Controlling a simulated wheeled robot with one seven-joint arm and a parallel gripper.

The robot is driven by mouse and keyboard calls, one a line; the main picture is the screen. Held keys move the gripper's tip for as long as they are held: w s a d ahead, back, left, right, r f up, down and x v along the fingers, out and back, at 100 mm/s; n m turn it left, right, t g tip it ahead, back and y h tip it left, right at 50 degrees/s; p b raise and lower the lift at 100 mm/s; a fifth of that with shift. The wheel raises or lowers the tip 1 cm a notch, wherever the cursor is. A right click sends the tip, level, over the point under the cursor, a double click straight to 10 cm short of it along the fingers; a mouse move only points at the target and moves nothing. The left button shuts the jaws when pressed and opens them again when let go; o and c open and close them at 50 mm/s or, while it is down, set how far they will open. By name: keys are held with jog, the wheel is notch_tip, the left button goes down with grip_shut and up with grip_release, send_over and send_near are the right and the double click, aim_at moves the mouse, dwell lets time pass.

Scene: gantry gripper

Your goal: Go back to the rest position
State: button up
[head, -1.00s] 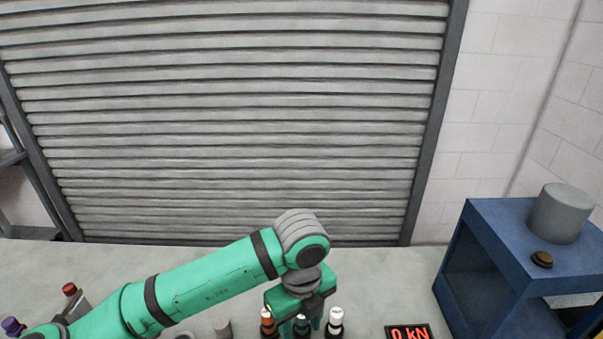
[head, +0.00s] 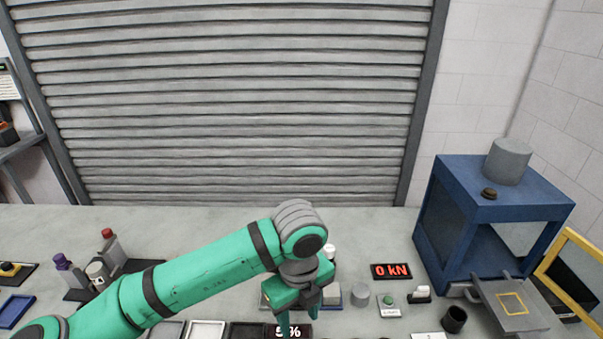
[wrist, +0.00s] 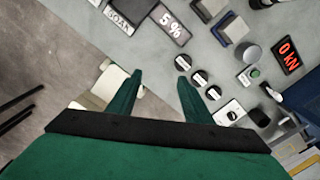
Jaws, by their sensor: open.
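My gripper (head: 298,310) is open and hangs down over the front part of the bench in the head view. In the wrist view my gripper's two green fingers (wrist: 158,82) are spread apart with nothing between them. A white-capped bottle (head: 329,250) stands just behind my gripper in the head view, partly hidden by it. No marker for a rest position shows.
A blue press frame (head: 505,200) with a yellow door (head: 565,275) stands at the right. A 0 kN display (head: 391,271), a 5% display (wrist: 169,22), a grey cylinder (head: 360,294) and a dark cup (head: 454,318) are on the bench.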

jog(key=w+d+r+n+t+h, duration=0.25)
jog(key=d+h, duration=0.25)
jog(key=d, duration=0.4)
jog(key=w+d+r+n+t+h, duration=0.1)
jog(key=d+r+n+t+h, duration=0.2)
jog(key=d, duration=0.6)
jog(key=w+d+r+n+t+h, duration=0.1)
jog(key=w+d+r+n+h, duration=0.15)
jog(key=d+h, duration=0.5)
jog(key=s+a+f+n+t+y, duration=0.4)
jog(key=a+f+n+t+y, duration=0.2)
jog(key=f+n, duration=0.4)
jog(key=s+a+f+n+t+y, duration=0.45)
jog(key=a+f+n+y, duration=0.2)
jog(key=n, duration=0.45)
jog(key=s+a+f+y, duration=0.1)
jog(key=s+a, duration=0.3)
jog(key=s, duration=0.4)
jog(key=s+a+f+g+y, duration=0.1)
jog(key=s+a+f, duration=0.3)
jog(key=s, duration=0.4)
jog(key=s+a+f+y, duration=0.1)
jog(key=s+a, duration=0.3)
jog(key=s, duration=0.5)
jog(key=shift+a+f+g, duration=0.3)
jog(key=shift+f, duration=0.5)
